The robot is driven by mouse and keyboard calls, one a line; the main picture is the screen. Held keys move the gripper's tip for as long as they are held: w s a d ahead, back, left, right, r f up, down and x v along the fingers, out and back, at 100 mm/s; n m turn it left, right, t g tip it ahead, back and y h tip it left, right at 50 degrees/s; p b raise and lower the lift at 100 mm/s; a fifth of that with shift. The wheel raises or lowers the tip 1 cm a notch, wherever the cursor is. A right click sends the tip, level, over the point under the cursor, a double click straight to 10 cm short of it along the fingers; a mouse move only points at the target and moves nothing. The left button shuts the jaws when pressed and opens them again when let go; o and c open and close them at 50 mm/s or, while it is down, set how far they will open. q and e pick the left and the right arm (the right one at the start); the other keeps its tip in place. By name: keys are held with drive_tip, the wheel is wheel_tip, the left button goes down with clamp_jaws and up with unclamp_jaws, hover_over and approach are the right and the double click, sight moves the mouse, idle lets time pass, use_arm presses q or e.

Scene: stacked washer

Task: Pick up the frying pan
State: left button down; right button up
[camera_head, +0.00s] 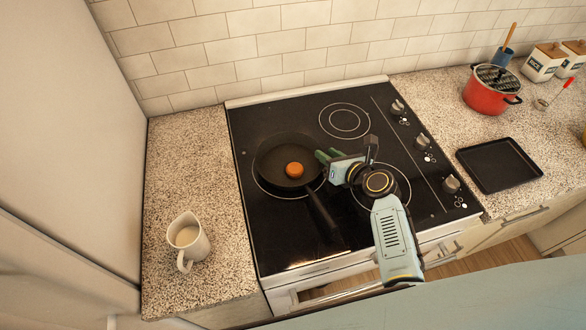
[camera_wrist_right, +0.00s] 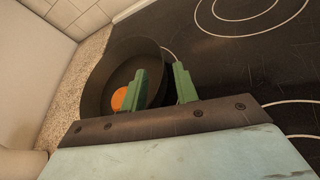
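The dark frying pan (camera_head: 272,163) sits on the left front burner ring of the black cooktop (camera_head: 285,240). Its handle (camera_head: 321,211) points toward me and slightly right. A round orange item (camera_head: 294,170) lies in the pan. My right gripper (camera_head: 323,156) is at the pan's right rim. In the right wrist view its green fingers (camera_wrist_right: 160,70) are apart, one over the pan (camera_wrist_right: 107,68) and one to its right, with the rim between them. I cannot tell whether they touch it. The handle is hidden in that view. My left gripper is not in view.
A white pitcher (camera_head: 187,239) stands on the left counter. A red pot (camera_head: 489,91) and a black tray (camera_head: 498,165) are on the right counter, with canisters (camera_head: 543,62) behind. A tiled wall closes the back. The rear burner (camera_head: 344,120) is clear.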

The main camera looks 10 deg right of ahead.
drive_tip(key=x, duration=0.2)
drive_tip(key=shift+w+f, duration=0.15)
drive_tip(key=shift+w, duration=0.1)
drive_tip(key=shift+w+a+f, duration=0.1)
drive_tip(key=shift+w+a, duration=0.05)
drive_tip(key=shift+w, duration=0.05)
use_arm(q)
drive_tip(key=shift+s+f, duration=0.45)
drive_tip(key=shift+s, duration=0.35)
use_arm(e)
clamp_jaws()
